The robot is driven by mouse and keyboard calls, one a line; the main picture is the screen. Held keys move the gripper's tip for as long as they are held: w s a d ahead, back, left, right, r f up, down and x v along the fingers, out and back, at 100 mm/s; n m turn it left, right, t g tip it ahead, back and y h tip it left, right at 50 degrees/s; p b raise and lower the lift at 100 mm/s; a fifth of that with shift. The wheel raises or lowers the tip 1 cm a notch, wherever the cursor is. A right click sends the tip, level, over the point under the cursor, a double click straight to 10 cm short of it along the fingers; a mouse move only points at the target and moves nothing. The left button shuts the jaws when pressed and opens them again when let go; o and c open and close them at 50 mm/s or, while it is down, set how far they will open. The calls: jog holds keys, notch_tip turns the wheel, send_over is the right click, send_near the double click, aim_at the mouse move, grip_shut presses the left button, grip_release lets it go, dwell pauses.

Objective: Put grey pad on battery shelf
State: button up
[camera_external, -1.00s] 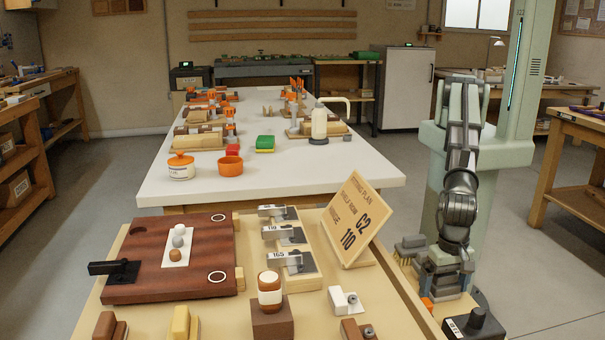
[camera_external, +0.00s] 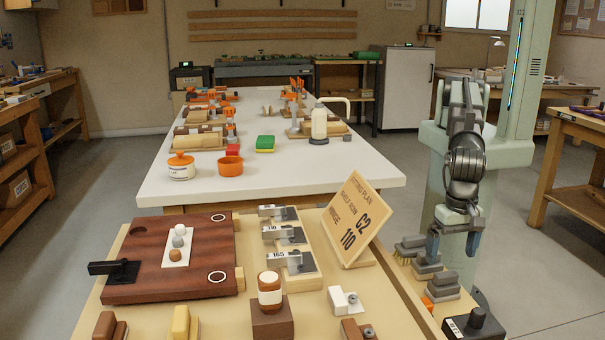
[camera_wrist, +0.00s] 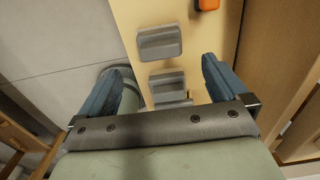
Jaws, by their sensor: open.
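Grey pads lie in a row on the narrow ledge at the right side of the bench. One grey pad (camera_external: 442,286) is nearest, another (camera_external: 427,266) lies behind it, and a grey piece with tan bristles (camera_external: 408,247) is farthest. In the wrist view one grey block (camera_wrist: 160,42) lies between the fingertips' lines, and a second (camera_wrist: 167,84) sits closer to the palm, with a third partly hidden by it. My gripper (camera_external: 452,258) is open and empty above the row, its blue fingers (camera_wrist: 160,66) apart. I cannot identify a battery shelf.
An orange item (camera_wrist: 207,4) lies on the ledge beyond the pads. A black box with a knob (camera_external: 474,325) stands at the front right. A brown board (camera_external: 140,250) and hinge blocks (camera_external: 290,262) fill the bench's left and middle.

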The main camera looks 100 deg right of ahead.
jog(key=shift+r, duration=1.05)
